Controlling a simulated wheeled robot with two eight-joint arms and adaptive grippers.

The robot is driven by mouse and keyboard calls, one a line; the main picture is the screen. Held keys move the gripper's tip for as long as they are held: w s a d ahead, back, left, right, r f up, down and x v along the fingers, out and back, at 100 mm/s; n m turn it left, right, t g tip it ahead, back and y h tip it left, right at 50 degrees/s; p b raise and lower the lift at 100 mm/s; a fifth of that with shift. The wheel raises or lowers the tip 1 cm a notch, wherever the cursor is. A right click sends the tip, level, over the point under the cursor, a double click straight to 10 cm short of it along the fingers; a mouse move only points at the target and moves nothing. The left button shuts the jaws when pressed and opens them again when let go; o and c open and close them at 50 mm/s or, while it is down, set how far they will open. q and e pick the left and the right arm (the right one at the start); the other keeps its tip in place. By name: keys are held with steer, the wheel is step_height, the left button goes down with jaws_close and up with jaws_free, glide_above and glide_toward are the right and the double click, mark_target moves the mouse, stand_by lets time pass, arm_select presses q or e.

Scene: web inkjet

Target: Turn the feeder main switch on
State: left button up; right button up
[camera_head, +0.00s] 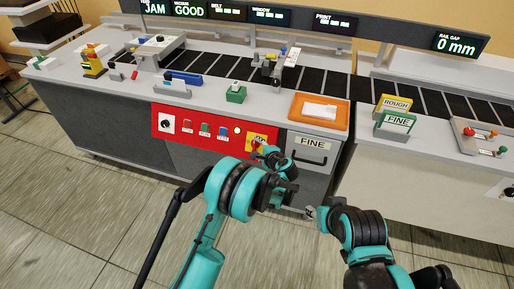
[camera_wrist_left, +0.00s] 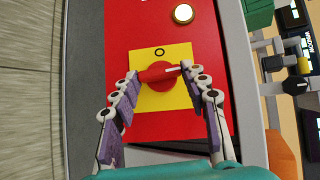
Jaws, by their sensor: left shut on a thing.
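The feeder main switch is a red rotary knob (camera_wrist_left: 158,75) on a yellow plate (camera_wrist_left: 145,102), set in the red panel (camera_head: 180,125). An "O" mark shows on the plate, above the knob in the left wrist view. The knob's bar lies nearly level there, with a pale line towards its right end. My left gripper (camera_wrist_left: 160,82) is shut on the bar, one finger at each end. In the head view my left gripper (camera_head: 262,151) reaches the panel's right end and partly covers the switch. My right gripper (camera_head: 311,212) hangs in front of the grey cabinet; its jaw state is unclear.
A dark selector, several coloured buttons and a lit round lamp (camera_wrist_left: 183,13) share the red panel. An orange tray (camera_head: 304,122) sits above on the counter. The floor in front is clear.

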arm_select(q)
steer(key=shift+m+t, duration=0.4)
steer(key=shift+m, duration=0.1)
steer(key=o, duration=1.2)
steer(key=shift+f, duration=0.1)
steer(key=shift+c, duration=0.2)
steer(key=shift+s, duration=0.1)
steer(key=v, duration=0.7)
steer(key=shift+s, duration=0.15)
steer(key=shift+d, duration=0.1)
